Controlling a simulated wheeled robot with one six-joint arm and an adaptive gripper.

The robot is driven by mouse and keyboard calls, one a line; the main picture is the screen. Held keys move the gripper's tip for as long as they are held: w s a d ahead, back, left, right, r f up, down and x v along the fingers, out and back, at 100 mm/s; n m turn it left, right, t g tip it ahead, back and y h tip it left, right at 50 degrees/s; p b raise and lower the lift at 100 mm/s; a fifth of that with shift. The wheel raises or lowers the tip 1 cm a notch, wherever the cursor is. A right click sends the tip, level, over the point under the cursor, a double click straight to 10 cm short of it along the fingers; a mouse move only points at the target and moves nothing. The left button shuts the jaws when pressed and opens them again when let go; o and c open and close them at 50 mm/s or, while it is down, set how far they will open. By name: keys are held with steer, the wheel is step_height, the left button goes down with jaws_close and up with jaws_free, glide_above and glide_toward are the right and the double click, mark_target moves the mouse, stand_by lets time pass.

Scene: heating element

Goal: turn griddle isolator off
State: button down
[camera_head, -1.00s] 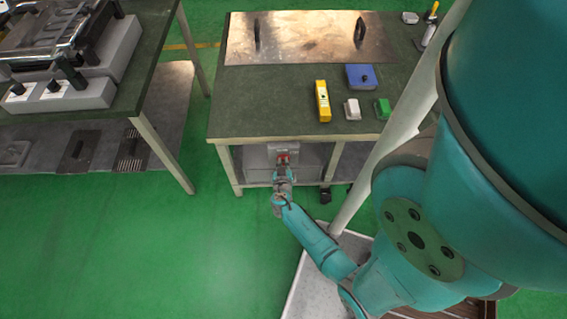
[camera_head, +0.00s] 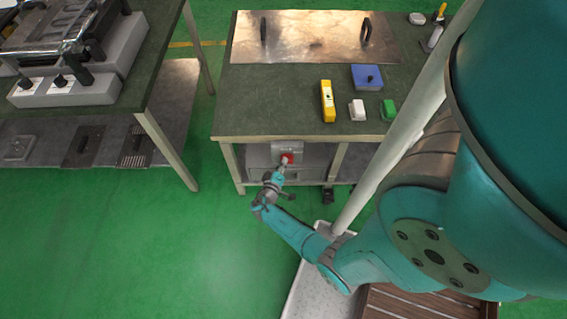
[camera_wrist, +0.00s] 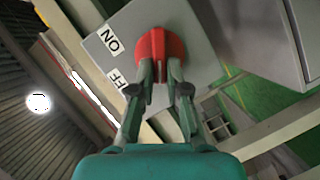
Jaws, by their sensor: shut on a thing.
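The griddle isolator is a grey box (camera_head: 285,147) with a red knob (camera_head: 288,158), mounted under the front edge of the green-topped table. In the wrist view its grey face (camera_wrist: 200,28) looks tilted and the red knob (camera_wrist: 160,43) is large. An ON label (camera_wrist: 111,40) and a partly covered OFF label (camera_wrist: 130,82) sit left of the knob. My gripper (camera_wrist: 159,72) is shut on the red knob, one finger on each side. In the head view my gripper (camera_head: 281,169) reaches the knob from the front. I cannot tell which label the knob points to.
The table (camera_head: 270,110) carries a metal griddle plate (camera_head: 300,38), a yellow box (camera_head: 327,100), a blue box (camera_head: 367,77), and white and green pieces. Another bench (camera_head: 150,85) stands left. The green floor (camera_head: 130,250) left of my arm is clear.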

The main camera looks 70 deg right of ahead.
steer(key=n+h, duration=0.1)
steer(key=n, duration=0.1)
steer(key=f+n+h, duration=0.1)
steer(key=n, duration=0.2)
steer(key=shift+w+g, duration=0.2)
steer(key=shift+g, duration=0.2)
stand_by(0.4)
steer(key=c, duration=1.2)
jaws_free()
steer(key=shift+o, duration=0.2)
steer(key=shift+a+f, duration=0.1)
steer(key=shift+a, duration=0.05)
steer(key=a, duration=1.1)
steer(key=shift+a, duration=0.4)
